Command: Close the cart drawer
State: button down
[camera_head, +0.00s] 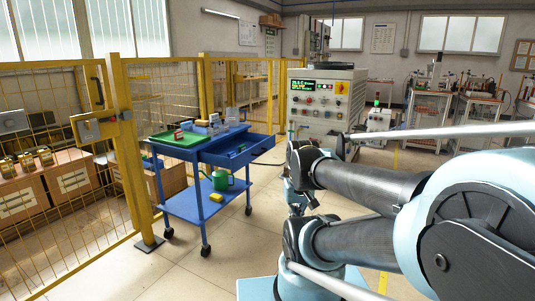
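The blue cart (182,204) stands on casters left of the middle, in front of the yellow fence. My arm reaches in from the right. What looks like my gripper (299,199) is a small dark shape right of the cart, apart from the drawer and lower than it. It is partly hidden by my arm links, and its fingers are too small to make out.
A green tray (176,139) and small boxes are on the cart top. A green watering can (220,179) and a yellow item (216,197) are on the lower shelf. The yellow fence (135,180) stands close behind. A control cabinet (325,100) stands beyond. The floor in front is clear.

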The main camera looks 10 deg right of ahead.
aim_at(256, 145)
jog(key=i, duration=1)
